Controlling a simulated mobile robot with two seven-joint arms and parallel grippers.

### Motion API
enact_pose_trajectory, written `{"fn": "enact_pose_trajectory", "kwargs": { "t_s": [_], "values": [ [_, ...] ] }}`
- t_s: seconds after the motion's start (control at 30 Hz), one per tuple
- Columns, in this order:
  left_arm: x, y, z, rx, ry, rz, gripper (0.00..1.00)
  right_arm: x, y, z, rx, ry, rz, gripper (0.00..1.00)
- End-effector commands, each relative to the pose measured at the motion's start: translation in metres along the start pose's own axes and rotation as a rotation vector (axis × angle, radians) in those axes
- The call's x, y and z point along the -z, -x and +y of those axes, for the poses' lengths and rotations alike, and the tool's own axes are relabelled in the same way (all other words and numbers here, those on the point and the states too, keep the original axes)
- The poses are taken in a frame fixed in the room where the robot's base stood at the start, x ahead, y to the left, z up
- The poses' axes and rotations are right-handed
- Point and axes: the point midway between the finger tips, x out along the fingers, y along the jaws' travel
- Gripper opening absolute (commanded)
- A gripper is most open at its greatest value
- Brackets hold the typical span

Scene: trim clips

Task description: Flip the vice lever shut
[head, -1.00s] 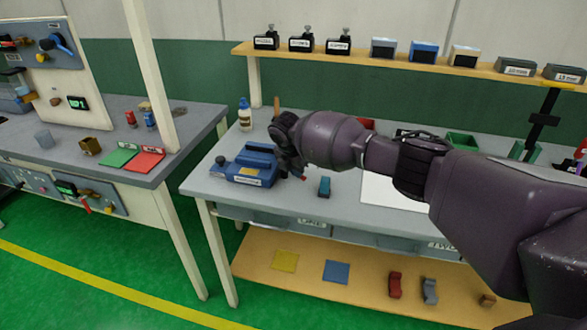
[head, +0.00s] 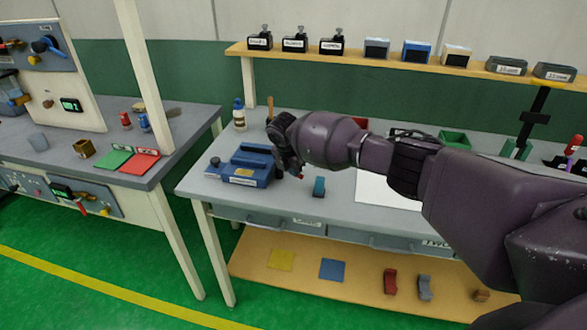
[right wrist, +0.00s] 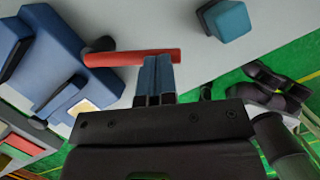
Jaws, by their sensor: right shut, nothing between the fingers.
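The blue vice (head: 240,168) sits on the left part of the grey bench, and its body also shows at the left of the right wrist view (right wrist: 50,60). Its red lever (right wrist: 112,58) sticks out sideways from the vice in the right wrist view. My right gripper (right wrist: 157,62) is shut and empty, its blue fingertips overlapping the lever's outer part; I cannot tell whether they touch it. In the head view the right gripper (head: 294,172) is beside the vice's right end and hides most of the lever. My left gripper is not in view.
A small teal block (head: 319,187) lies on the bench right of the vice. A white bottle (head: 239,116) stands behind it. A white sheet (head: 385,190) lies further right, under my arm. A shelf (head: 400,63) with several boxes runs along the back.

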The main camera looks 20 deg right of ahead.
Motion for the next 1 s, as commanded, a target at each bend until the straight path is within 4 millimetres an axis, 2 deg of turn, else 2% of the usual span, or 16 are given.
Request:
{"fn": "enact_pose_trajectory", "kwargs": {
  "t_s": [1.0],
  "values": [
    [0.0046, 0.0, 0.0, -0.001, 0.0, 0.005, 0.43, -0.0035, -0.0027, -0.0042, 0.005, -0.004, 0.001, 0.0]
  ]
}}
